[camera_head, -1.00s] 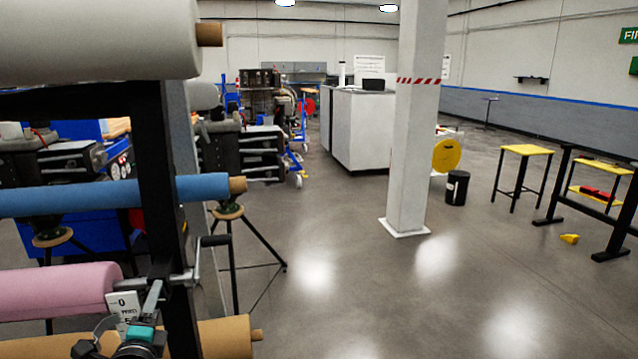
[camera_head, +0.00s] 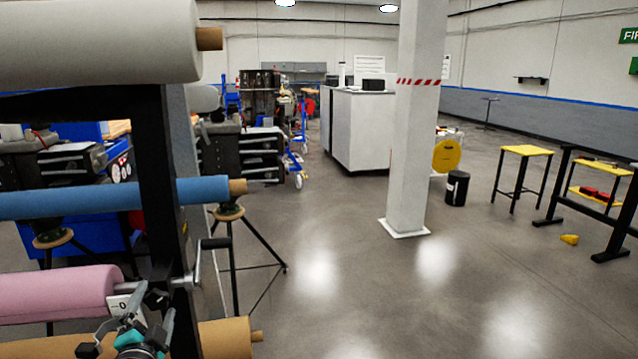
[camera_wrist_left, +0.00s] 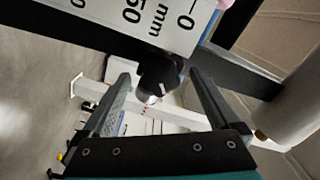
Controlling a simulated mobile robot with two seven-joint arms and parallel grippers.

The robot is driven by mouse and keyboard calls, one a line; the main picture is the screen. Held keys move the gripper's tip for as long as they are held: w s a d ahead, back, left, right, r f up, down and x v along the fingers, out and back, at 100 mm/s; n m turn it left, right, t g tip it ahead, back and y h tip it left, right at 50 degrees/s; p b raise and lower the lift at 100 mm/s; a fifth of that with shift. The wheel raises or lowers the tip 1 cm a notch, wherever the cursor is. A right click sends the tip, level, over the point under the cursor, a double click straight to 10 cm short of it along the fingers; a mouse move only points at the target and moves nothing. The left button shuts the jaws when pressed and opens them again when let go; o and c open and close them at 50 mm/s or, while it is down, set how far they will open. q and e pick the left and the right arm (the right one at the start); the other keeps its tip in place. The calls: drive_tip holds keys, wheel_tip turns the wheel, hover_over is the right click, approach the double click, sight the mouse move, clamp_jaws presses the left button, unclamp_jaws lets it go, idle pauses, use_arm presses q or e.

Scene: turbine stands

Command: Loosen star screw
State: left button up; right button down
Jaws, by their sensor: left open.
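The star screw (camera_head: 155,298) shows as a small black knob on the black upright of the roll rack, low at the left of the head view. In the left wrist view a dark knob-like part (camera_wrist_left: 163,75), which looks like the star screw, lies between the two fingers. My left gripper (camera_head: 147,313) is open just in front of the knob. In the left wrist view my left gripper (camera_wrist_left: 158,77) has its fingers spread, one on each side of the dark part; contact cannot be told. My right gripper is not in view.
A white printed scale plate (camera_wrist_left: 150,15) is close to the fingers. A crank handle (camera_head: 213,243) sticks out just right of the knob. Pink (camera_head: 70,293), blue (camera_head: 120,197) and brown (camera_head: 225,338) rolls surround the upright. Open floor lies to the right.

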sight(156, 303)
use_arm(q)
drive_tip(key=shift+p+v, duration=0.6)
drive_tip(key=shift+v, duration=0.6)
drive_tip(key=shift+p+v, duration=0.45)
drive_tip(key=shift+v, duration=0.85)
